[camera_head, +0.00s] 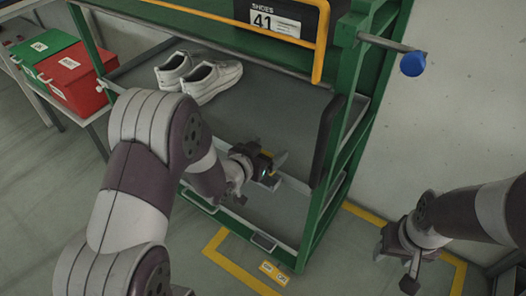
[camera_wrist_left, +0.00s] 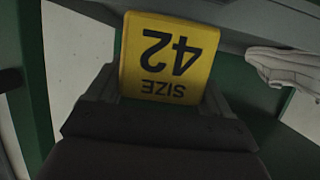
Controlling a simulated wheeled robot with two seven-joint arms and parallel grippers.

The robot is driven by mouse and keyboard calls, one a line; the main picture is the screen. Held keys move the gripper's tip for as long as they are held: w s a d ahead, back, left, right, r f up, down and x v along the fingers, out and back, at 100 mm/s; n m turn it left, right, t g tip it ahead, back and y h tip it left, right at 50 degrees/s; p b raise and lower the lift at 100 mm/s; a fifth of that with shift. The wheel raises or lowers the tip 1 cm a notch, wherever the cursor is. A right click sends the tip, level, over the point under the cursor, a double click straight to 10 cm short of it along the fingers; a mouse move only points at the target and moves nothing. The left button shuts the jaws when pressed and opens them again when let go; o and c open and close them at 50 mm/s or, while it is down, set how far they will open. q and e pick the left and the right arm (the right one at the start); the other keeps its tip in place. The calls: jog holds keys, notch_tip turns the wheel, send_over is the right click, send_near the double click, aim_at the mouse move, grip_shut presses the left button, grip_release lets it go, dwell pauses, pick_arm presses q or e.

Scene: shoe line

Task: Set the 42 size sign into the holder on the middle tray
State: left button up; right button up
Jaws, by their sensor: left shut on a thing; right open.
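The yellow 42 size sign (camera_wrist_left: 168,55) stands between the jaws of my left gripper in the left wrist view, its text upside down. In the head view my left gripper (camera_head: 270,172) is shut on it at the front of the rack, beside the grey tray (camera_head: 262,108); only a small yellow bit of the sign shows there. A pair of white shoes (camera_head: 213,80) is on this tray. I cannot make out the holder clearly; the arm and gripper cover part of the tray's front. My right gripper (camera_head: 396,262) is open and empty, right of the rack.
The green rack post (camera_head: 338,130) stands just right of my left gripper. A black "SHOES 41" box (camera_head: 280,20) is above, behind a yellow rail. Green (camera_head: 40,46) and red (camera_head: 72,80) boxes stand at left. Yellow lines (camera_head: 235,262) mark the floor.

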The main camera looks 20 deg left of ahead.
pick_arm(q)
jog(key=shift+w+d+f, duration=0.1)
jog(key=shift+w+d, duration=0.05)
jog(key=shift+w, duration=0.25)
jog(key=shift+s, duration=0.4)
jog(key=shift+s+a+f+b, duration=0.15)
jog(key=shift+a+b, duration=0.05)
jog(key=shift+b, duration=0.2)
jog(key=shift+w+d+f+b, duration=0.1)
jog(key=shift+w+f+b, duration=0.15)
jog(key=shift+f+b, duration=0.3)
jog(key=shift+s+f+b, duration=0.1)
jog(key=shift+f+b, duration=0.4)
jog(key=shift+f, duration=0.2)
jog(key=shift+f+b, duration=0.4)
jog(key=shift+f, duration=0.15)
pick_arm(e)
jog(key=shift+f, duration=1.75)
pick_arm(q)
jog(key=o, duration=1)
